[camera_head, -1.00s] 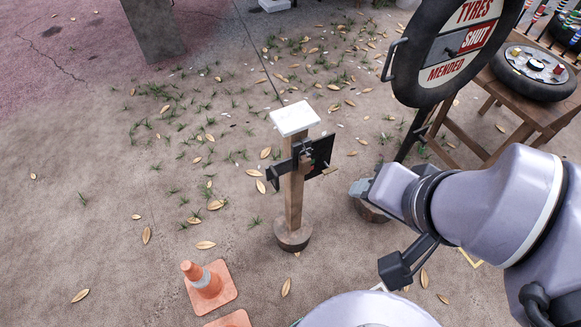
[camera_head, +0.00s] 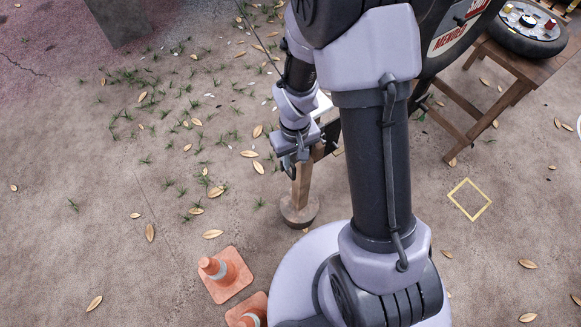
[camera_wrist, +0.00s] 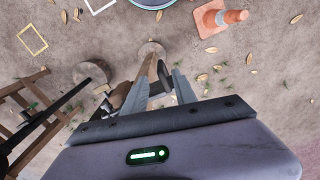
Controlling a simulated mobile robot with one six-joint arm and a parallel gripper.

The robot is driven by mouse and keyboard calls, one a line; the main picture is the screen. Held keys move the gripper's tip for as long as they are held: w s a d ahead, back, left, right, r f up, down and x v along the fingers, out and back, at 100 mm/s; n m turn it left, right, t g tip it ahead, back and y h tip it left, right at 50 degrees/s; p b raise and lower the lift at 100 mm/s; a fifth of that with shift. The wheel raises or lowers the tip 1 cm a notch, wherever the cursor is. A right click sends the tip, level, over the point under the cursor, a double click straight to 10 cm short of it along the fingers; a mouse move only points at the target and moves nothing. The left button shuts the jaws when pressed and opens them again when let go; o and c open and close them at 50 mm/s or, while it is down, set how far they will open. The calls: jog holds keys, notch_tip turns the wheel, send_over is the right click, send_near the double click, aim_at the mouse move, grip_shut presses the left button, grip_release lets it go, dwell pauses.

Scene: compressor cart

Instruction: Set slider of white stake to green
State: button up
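The white stake (camera_head: 302,186) is a wooden post with a white top on a round base. In the head view my arm hides much of its upper part, and only a sliver of the white top (camera_head: 323,104) and the edge of its dark panel (camera_head: 331,133) show. My gripper (camera_head: 289,168) is at the post's upper left side. In the wrist view the stake (camera_wrist: 148,68) shows beyond and between the spread fingers of my gripper (camera_wrist: 158,88), with dark parts beside the post. The fingers look empty. The slider and any green mark cannot be made out.
Orange cones (camera_head: 222,272) stand on the ground left of my base; one shows in the wrist view (camera_wrist: 215,18). A wooden table (camera_head: 520,75) bearing a tyre and a tyre sign (camera_head: 455,35) are at the right. A yellow square outline (camera_head: 468,199) marks open ground.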

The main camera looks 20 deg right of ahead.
aim_at(294, 169)
notch_tip(294, 169, down, 9)
jog(key=shift+r+b, duration=0.15)
jog(key=shift+b, duration=1.1)
grip_shut()
dwell(0.4)
